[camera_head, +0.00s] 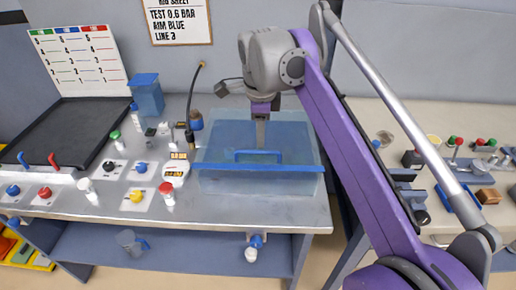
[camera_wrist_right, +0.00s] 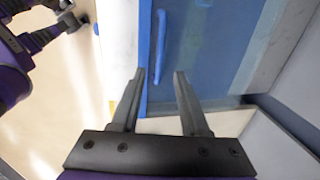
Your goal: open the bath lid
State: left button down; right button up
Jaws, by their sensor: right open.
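The bath (camera_head: 305,185) is a translucent blue box on the metal bench. Its lid (camera_head: 215,140) looks shut, lying flat, with a bright blue strip along the front edge. A blue bar handle (camera_head: 258,153) is on the lid near that edge; it also shows in the right wrist view (camera_wrist_right: 162,60). My right gripper (camera_head: 261,143) points down above the lid, just behind the handle in the head view. In the right wrist view its two fingers (camera_wrist_right: 160,75) are apart with nothing between them; the handle appears beyond the tips. My left gripper is not in view.
Left of the bath stand a hose fitting (camera_head: 190,135), a small gauge (camera_head: 174,172) and several valve plates with coloured knobs (camera_head: 139,195). A blue container (camera_head: 147,95) and a black tray (camera_head: 65,130) are farther left. A second bench (camera_head: 440,120) with small parts is at the right.

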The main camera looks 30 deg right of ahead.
aim_at(260, 153)
jog(key=f, duration=0.4)
jog(key=w+f, duration=0.1)
jog(key=f, duration=0.1)
jog(key=shift+d+b, duration=0.25)
jog(key=shift+b, duration=0.1)
jog(key=shift+c, duration=0.3)
grip_shut()
dwell(0.8)
